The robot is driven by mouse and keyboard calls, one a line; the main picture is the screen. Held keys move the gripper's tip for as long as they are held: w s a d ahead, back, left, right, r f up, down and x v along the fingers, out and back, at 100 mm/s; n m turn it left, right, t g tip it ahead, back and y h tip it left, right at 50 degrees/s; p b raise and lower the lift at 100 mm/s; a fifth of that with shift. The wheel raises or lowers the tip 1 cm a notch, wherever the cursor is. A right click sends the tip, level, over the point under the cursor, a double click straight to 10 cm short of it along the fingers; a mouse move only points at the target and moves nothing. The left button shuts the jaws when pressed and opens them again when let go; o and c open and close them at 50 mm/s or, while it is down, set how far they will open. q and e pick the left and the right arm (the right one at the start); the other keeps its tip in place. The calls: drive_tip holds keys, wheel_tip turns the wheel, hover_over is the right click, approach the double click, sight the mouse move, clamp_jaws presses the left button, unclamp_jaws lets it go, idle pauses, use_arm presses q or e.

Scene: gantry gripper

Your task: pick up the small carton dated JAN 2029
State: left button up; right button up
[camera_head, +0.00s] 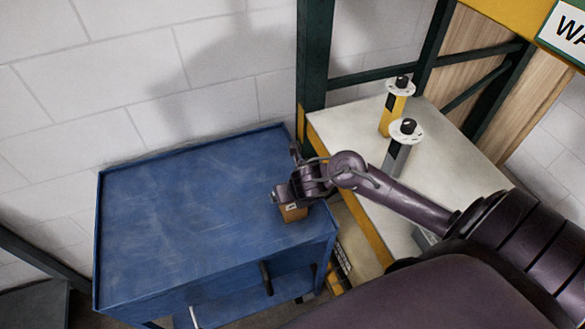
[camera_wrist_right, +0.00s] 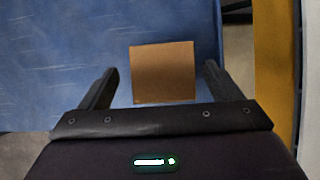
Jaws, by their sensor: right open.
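A small brown carton (camera_head: 293,213) stands on the blue cabinet top (camera_head: 190,205), near its right edge. In the head view my right gripper (camera_head: 284,196) is just above it and hides part of it. A small pale mark shows on the carton, but no date is readable. In the right wrist view the carton (camera_wrist_right: 163,72) shows a plain brown face, lying between and ahead of the two fingers. My right gripper (camera_wrist_right: 158,85) is open, with a gap between each finger and the carton. My left gripper is not in view.
A white-topped table (camera_head: 445,165) with a yellow edge stands right of the cabinet. On it are a yellow post (camera_head: 393,113) and a grey post (camera_head: 398,155), each with a white disc and black knob. A dark green frame post (camera_head: 314,70) rises behind. The cabinet's left side is clear.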

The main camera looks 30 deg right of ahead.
drive_tip(key=x, duration=0.4)
drive_tip(key=shift+s+d, duration=0.1)
drive_tip(key=shift+s, duration=0.05)
drive_tip(key=shift+f, duration=0.15)
drive_tip(key=c, duration=1.1)
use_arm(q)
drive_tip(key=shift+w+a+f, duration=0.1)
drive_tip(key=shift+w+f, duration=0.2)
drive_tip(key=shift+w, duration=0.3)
use_arm(e)
drive_tip(key=shift+c, duration=0.8)
